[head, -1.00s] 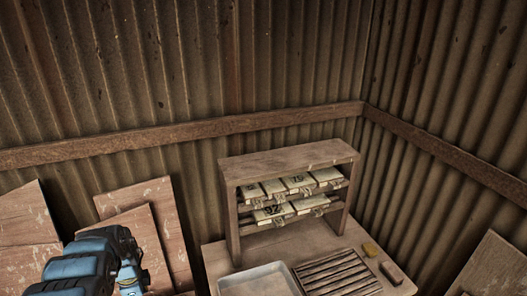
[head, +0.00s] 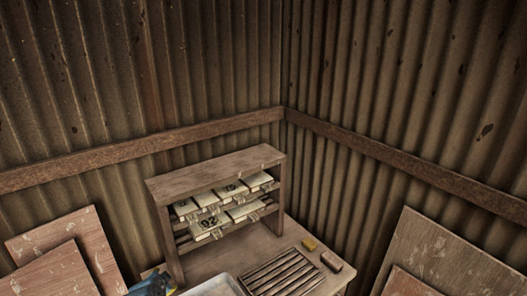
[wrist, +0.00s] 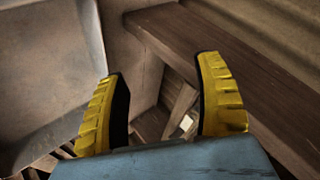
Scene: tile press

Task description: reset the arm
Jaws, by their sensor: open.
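My gripper (wrist: 163,76) is open in the wrist view, its two yellow ribbed fingers spread apart with nothing between them. Beyond the fingers are wooden edges and a small pale object (wrist: 186,123) too small to make out. In the head view only a blue piece of my arm (head: 152,284) shows at the bottom edge, left of the metal tray. The gripper's fingers cannot be made out clearly there.
A wooden rack (head: 215,170) holding pale numbered tiles in two rows stands on the table (head: 262,250). In front are a metal tray (head: 215,287) and a slatted rack (head: 283,273). A yellow block (head: 309,244) and a brownish block (head: 331,261) lie right. Boards lean on both sides.

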